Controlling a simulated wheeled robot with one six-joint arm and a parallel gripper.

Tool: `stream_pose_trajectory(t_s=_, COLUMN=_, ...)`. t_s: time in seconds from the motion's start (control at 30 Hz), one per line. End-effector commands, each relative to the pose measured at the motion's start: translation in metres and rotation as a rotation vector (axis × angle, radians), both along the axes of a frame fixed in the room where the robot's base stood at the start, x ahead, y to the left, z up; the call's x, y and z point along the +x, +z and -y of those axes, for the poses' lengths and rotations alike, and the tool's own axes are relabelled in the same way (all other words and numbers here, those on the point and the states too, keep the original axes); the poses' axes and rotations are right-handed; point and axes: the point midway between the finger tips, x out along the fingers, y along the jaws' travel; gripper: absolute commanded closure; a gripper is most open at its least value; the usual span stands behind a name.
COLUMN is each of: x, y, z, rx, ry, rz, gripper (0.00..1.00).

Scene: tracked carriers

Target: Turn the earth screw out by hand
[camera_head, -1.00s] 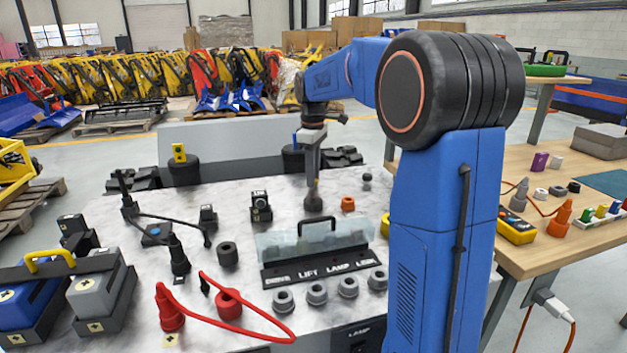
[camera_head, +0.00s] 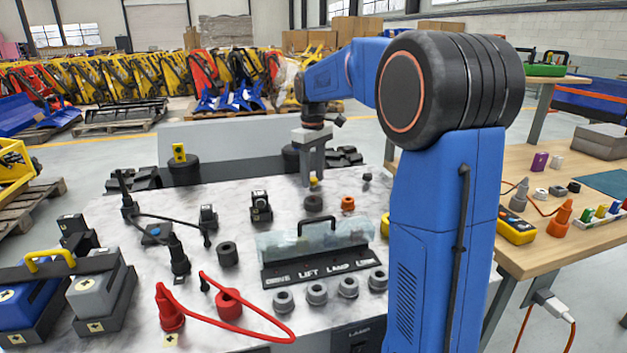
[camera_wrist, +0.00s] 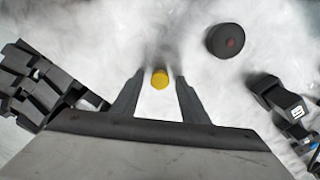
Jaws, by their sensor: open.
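A small yellow round head, apparently the earth screw (camera_head: 314,181), stands on the pale marbled worktop (camera_head: 235,184) behind a black round knob (camera_head: 313,203). In the wrist view the yellow head (camera_wrist: 160,79) lies between the two fingertips, with a visible gap on each side. My gripper (camera_head: 313,177) points down around it with the fingers apart, one on each side. In the wrist view my gripper (camera_wrist: 160,77) looks open and not closed on the head. The screw's lower part is hidden or too small to make out.
The black knob with a red centre (camera_wrist: 226,41) sits close by. A black box device (camera_head: 261,207) and an orange ring (camera_head: 348,204) flank the spot. A clear-covered switch panel (camera_head: 318,268) stands in front. Black track parts (camera_wrist: 40,85) lie on the other side.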

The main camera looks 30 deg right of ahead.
Motion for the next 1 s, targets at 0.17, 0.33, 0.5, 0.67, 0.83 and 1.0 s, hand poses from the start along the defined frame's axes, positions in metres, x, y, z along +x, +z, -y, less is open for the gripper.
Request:
stream_pose_trajectory(t_s=0.17, x=0.0, y=0.0002, z=0.0, rx=0.0, ry=-0.232, rz=0.0, gripper=0.59)
stream_pose_trajectory(t_s=0.33, x=0.0, y=0.0002, z=0.0, rx=0.0, ry=-0.427, rz=0.0, gripper=0.59)
stream_pose_trajectory(t_s=0.5, x=0.0001, y=0.0002, z=0.0, rx=0.0, ry=-0.503, rz=0.0, gripper=0.59)
stream_pose_trajectory(t_s=0.67, x=0.0001, y=0.0002, z=0.0, rx=0.0, ry=-0.675, rz=0.0, gripper=0.59)
stream_pose_trajectory(t_s=0.83, x=0.0001, y=0.0001, z=0.0, rx=0.0, ry=-0.898, rz=0.0, gripper=0.59)
stream_pose_trajectory(t_s=1.0, x=0.0001, y=0.0001, z=0.0, rx=-0.001, ry=-1.121, rz=0.0, gripper=0.59)
